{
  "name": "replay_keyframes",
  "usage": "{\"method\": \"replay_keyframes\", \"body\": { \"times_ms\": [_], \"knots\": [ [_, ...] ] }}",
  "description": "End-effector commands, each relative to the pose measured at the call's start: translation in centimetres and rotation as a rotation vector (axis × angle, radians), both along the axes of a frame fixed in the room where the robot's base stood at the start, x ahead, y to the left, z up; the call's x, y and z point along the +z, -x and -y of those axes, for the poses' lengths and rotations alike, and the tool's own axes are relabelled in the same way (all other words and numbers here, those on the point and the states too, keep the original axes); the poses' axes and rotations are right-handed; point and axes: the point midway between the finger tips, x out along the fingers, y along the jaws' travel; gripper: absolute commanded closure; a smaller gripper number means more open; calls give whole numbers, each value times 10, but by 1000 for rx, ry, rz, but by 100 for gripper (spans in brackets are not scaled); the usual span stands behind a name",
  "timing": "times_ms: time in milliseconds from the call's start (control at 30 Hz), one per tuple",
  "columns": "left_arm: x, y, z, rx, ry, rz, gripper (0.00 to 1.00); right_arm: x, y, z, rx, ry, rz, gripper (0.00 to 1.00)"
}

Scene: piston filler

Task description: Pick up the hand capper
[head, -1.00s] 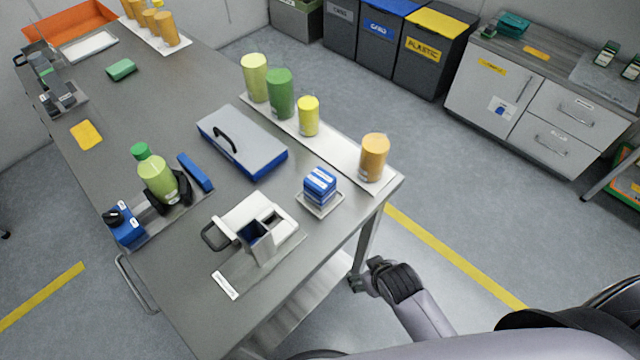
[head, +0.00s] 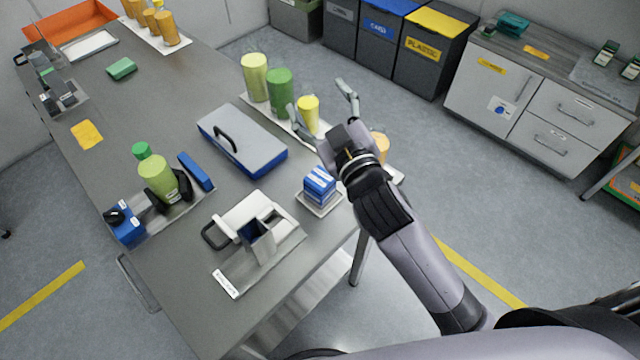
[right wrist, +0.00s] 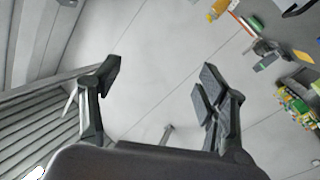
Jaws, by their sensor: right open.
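No tool is readably marked as the hand capper. A white and grey device with a black loop handle and a blue part (head: 252,222) sits on a labelled plate at the table's near end; its label is too small to read. A small blue unit with a black knob (head: 126,226) stands left of it, by a green-capped bottle (head: 157,175) in a black holder. My right gripper (head: 318,96) is open and empty, raised near the table's right edge, fingers pointing away, apart from both devices. Its open fingers also show in the right wrist view (right wrist: 160,82), with floor beyond. My left gripper is not in view.
A grey-blue case (head: 240,143) lies mid-table. Blue boxes (head: 319,186) stand on a small tray near the right edge. Green and yellow cups (head: 280,92) stand on a white strip; an orange one (head: 380,146) is partly behind my arm. The left-middle tabletop is fairly clear.

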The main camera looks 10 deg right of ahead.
Motion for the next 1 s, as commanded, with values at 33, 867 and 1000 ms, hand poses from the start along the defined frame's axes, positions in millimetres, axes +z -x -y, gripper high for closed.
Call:
{"method": "replay_keyframes", "body": {
  "times_ms": [33,867,1000],
  "knots": [
    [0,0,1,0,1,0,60,33,-6,-18,55,33,127,32],
    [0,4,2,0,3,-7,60,35,128,-219,1521,1279,1333,32],
    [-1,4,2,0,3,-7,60,-9,98,-169,1794,1628,1194,32]
  ]
}}
